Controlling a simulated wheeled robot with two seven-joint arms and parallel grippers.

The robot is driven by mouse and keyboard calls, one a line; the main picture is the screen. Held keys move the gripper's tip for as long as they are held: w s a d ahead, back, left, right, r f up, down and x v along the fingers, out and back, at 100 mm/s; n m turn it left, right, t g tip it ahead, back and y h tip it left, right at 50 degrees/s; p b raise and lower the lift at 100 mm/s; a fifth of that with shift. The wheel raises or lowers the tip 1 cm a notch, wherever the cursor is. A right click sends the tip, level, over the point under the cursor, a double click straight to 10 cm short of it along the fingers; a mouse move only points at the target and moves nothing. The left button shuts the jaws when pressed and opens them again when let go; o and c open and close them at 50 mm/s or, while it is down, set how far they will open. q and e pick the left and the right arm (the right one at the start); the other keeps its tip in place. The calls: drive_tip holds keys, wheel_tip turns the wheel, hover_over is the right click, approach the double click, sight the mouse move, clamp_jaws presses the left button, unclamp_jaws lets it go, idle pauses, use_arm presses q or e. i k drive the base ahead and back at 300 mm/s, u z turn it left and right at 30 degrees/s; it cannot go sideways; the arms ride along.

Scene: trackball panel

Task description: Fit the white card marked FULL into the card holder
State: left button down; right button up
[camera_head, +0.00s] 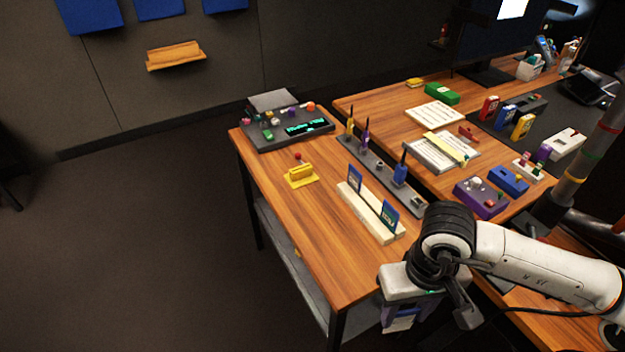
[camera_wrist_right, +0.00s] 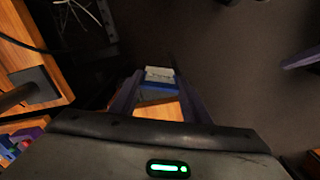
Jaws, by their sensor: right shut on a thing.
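My right gripper (camera_head: 400,318) hangs pointing down in front of the wooden table's near edge, below the level of its top. It is shut on a small white card with blue on it (camera_head: 401,324). The card also shows between the fingertips in the right wrist view (camera_wrist_right: 159,74); its marking is too small to read. A cream slotted block (camera_head: 364,216), which looks like the card holder, lies on the table up and left of the gripper. Two blue cards (camera_head: 390,214) stand upright in it, with a gap between them. My left gripper is not in view.
A grey rack (camera_head: 378,173) with upright tools runs behind the block. A yellow stand (camera_head: 301,177) and a dark control panel (camera_head: 290,130) are farther back. A purple box (camera_head: 480,198) lies to the right. Bare wood (camera_head: 310,215) lies left of the block.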

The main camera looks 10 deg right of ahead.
sight(297, 177)
drive_tip(key=u, duration=1.15)
drive_tip(key=i, duration=3.05)
drive_tip(key=z, duration=3.45)
